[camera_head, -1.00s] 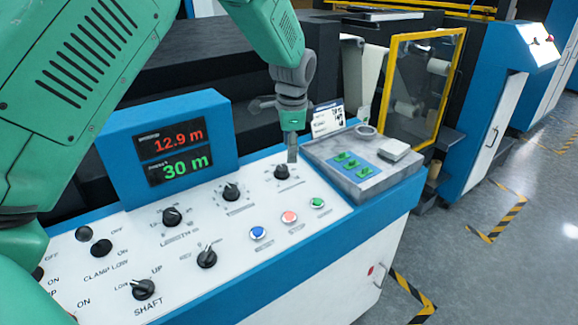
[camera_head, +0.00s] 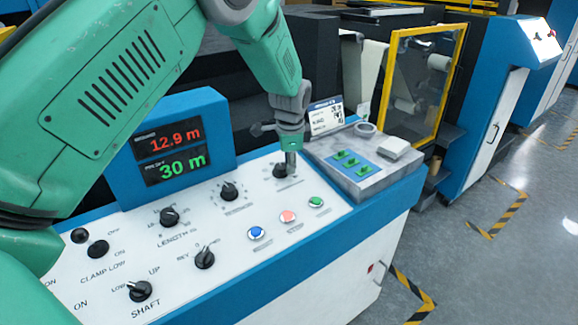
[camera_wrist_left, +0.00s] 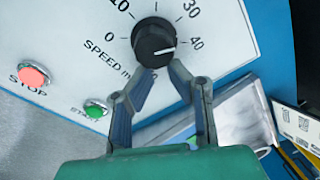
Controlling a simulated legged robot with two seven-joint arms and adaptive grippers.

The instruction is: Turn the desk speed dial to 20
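The speed dial (camera_head: 280,171) is a round black knob at the back right of the white panel. In the left wrist view the speed dial (camera_wrist_left: 153,38) has a scale around it, with 0, 10, 30 and 40 legible. Its white pointer line aims right, close to the 40 mark. My left gripper (camera_head: 289,170) is over the dial in the head view. In the left wrist view the fingers of my left gripper (camera_wrist_left: 161,72) are apart, with their tips at the knob's near edge. I cannot tell whether they touch it. My right gripper is out of view.
A blue display (camera_head: 170,150) reads 12.9 m and 30 m. Blue, red and green buttons (camera_head: 288,216) lie in front of the dial. A grey tray (camera_head: 350,180) with green pieces is to the right. Other knobs, including the length dial (camera_head: 169,217), are to the left.

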